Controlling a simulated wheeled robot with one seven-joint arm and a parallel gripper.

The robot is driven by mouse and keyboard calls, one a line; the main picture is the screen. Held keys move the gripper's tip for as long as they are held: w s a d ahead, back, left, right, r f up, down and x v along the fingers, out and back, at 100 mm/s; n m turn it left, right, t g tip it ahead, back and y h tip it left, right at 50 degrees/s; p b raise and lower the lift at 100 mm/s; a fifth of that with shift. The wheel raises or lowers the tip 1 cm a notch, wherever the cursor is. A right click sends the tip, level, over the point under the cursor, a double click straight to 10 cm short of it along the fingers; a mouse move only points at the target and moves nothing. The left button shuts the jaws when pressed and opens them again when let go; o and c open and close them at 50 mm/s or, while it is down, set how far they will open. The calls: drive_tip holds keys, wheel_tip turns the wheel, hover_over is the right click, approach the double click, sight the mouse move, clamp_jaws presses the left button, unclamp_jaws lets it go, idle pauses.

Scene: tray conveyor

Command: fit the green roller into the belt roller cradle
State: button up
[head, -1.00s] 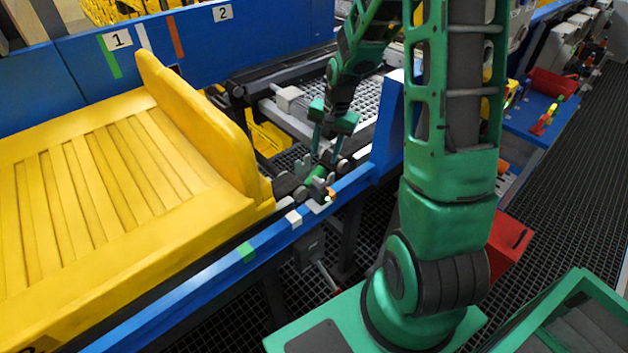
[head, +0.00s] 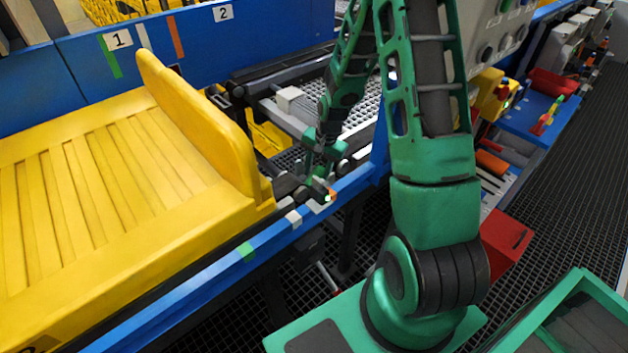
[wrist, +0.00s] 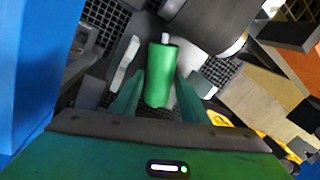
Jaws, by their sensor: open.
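The green roller (wrist: 160,78) has a pale axle end. In the wrist view it lies lengthwise between the two fingers of my gripper (wrist: 158,92). The fingers are spread, with a gap visible on each side of the roller. In the head view my gripper (head: 320,170) is down at the gap past the yellow tray's raised end, and the fingers mostly hide the roller there. Grey bracket parts, apparently the belt roller cradle (wrist: 124,64), stand beside the roller. I cannot tell whether the roller's ends sit in it.
The yellow tray (head: 90,200) fills the left, its high end wall (head: 200,120) close to my gripper. A blue rail (head: 265,243) runs along the near side. A blue wall (head: 270,45) stands behind. A red box (head: 507,245) is on the right beside my arm.

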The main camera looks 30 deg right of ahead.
drive_tip(key=shift+a+f, duration=0.1)
drive_tip(key=shift+f, duration=0.6)
drive_tip(key=shift+c, duration=0.2)
drive_tip(key=shift+w, duration=0.1)
clamp_jaws()
drive_tip(key=shift+r, duration=0.15)
